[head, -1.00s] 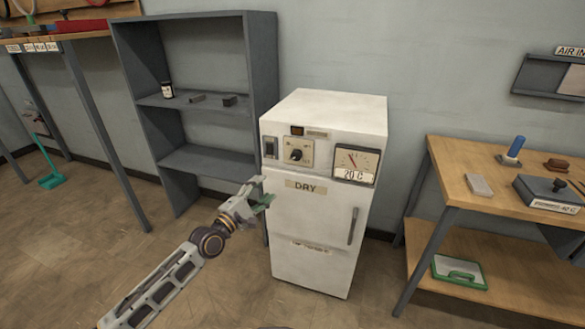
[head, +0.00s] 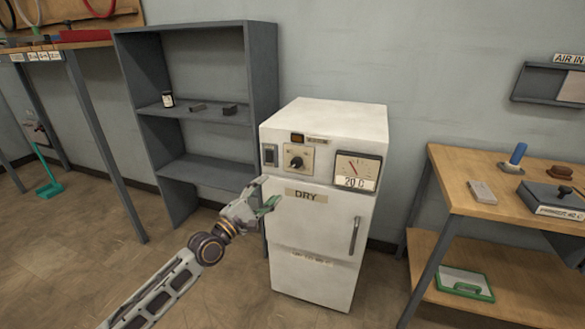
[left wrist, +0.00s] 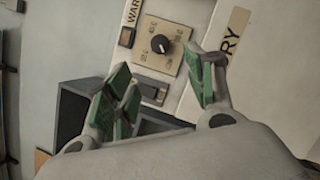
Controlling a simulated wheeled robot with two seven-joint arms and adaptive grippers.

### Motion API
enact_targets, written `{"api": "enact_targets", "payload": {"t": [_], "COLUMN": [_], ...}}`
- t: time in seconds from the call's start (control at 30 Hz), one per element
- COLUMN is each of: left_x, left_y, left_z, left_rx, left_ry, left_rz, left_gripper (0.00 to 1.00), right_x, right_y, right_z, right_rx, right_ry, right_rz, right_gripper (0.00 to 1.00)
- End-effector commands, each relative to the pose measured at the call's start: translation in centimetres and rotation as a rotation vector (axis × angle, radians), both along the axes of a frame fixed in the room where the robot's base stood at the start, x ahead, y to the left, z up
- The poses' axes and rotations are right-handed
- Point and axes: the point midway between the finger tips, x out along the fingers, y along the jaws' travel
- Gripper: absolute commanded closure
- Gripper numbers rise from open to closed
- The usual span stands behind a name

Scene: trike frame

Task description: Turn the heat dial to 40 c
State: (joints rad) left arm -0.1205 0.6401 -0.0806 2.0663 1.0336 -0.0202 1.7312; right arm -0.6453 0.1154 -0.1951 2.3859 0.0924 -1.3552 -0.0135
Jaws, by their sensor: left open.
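The heat dial (head: 297,162) is a black round knob on a tan plate on the upper front of the white drying cabinet (head: 313,245). In the left wrist view the dial (left wrist: 159,44) shows beyond the fingertips, with temperature marks around it. The gauge (head: 357,171) right of the dial reads 20 C. My left gripper (head: 266,194) is open and empty, in front of the cabinet, below and left of the dial and apart from it. In the left wrist view its green-padded fingers (left wrist: 165,92) are spread. My right gripper is not in view.
A switch (head: 270,154) sits left of the dial. The door handle (head: 354,231) sticks out at right. A grey shelf (head: 190,110) stands left of the cabinet and a wooden table (head: 450,190) stands right. The floor in front is clear.

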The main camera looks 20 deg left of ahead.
Motion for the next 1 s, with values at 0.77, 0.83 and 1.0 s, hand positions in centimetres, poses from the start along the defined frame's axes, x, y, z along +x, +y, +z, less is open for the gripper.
{"api": "enact_targets", "payload": {"t": [0.77,0.83,1.0], "left_x": [4.6,5.1,6.2], "left_y": [-1.8,-1.9,-2.4], "left_z": [1.1,1.1,1.4], "left_rx": [-0.002,0.000,0.000], "left_ry": [-0.002,-0.001,-0.001], "left_rz": [0.000,0.001,0.001], "left_gripper": [0.45,0.45,0.45], "right_x": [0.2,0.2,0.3], "right_y": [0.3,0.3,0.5], "right_z": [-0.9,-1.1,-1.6], "right_rx": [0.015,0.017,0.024], "right_ry": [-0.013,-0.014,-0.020], "right_rz": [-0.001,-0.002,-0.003], "right_gripper": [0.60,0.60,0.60]}}
